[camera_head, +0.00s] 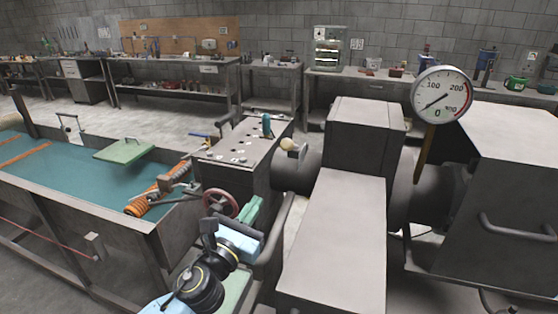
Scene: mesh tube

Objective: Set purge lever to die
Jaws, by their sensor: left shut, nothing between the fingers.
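No label marks the purge lever. A cream round knob on a short dark stalk (289,144) stands at the right side of the grey control cabinet (232,175), close to the dark barrel. A teal handle (267,124) stands upright on the cabinet top; I cannot tell which one is the purge lever. My left gripper (215,228) is low in the middle, below a red handwheel (221,203), apart from the knob and the teal handle. It is shut and empty. My right gripper is not in view.
A round gauge (441,94) stands above the grey machine housing (337,235) at right. A teal-bottomed trough (75,170) holds a green plate (124,150) and orange mesh tube (141,204). A green-handled part (251,211) is close to my gripper. Workbenches line the back wall.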

